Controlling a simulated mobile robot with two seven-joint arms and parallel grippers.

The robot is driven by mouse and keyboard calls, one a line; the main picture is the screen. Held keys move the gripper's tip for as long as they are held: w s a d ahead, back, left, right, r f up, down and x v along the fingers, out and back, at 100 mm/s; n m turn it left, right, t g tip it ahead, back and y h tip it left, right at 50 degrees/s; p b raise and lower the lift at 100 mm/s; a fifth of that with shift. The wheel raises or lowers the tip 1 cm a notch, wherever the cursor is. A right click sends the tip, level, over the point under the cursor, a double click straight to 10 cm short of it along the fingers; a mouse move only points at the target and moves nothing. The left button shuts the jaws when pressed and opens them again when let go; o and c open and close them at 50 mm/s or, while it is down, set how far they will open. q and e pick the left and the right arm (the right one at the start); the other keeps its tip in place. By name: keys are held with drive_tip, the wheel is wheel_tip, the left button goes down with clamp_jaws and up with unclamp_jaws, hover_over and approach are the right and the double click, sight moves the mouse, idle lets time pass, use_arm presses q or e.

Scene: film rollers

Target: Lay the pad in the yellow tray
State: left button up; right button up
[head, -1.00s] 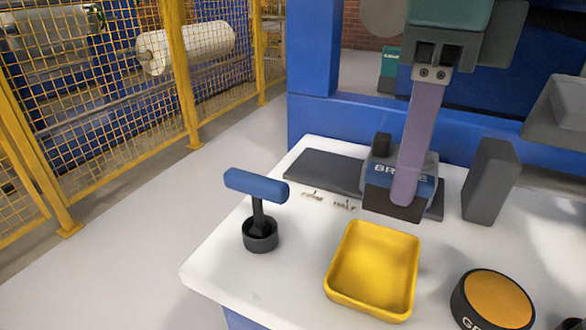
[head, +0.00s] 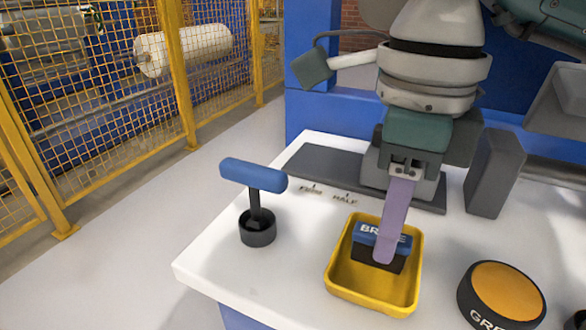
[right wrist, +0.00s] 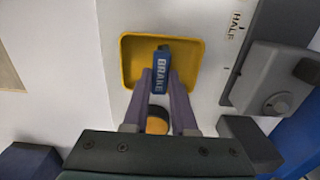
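The pad (head: 368,243) is a small block, blue on top with white BRAKE lettering and dark below. It is between the fingers of my right gripper (head: 387,255), which is shut on it. The pad is inside the outline of the yellow tray (head: 368,290), towards its back half. I cannot tell whether it touches the tray floor. In the right wrist view the pad (right wrist: 161,72) sits between both purple fingertips (right wrist: 163,84), over the tray (right wrist: 190,48). My left gripper is not in view.
A T-shaped lever with a blue handle (head: 253,175) stands left of the tray. A round black device with an orange top (head: 503,288) stands to its right. A flat dark plate (head: 325,168) lies behind, and a grey block (head: 491,175) stands at the back right.

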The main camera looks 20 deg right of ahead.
drive_tip(key=o, duration=0.4)
drive_tip(key=shift+r, duration=0.1)
drive_tip(key=shift+r+p, duration=0.3)
wheel_tip(320, 180, up, 12)
drive_tip(key=shift+f+p, duration=0.2)
drive_tip(key=shift+p, duration=1)
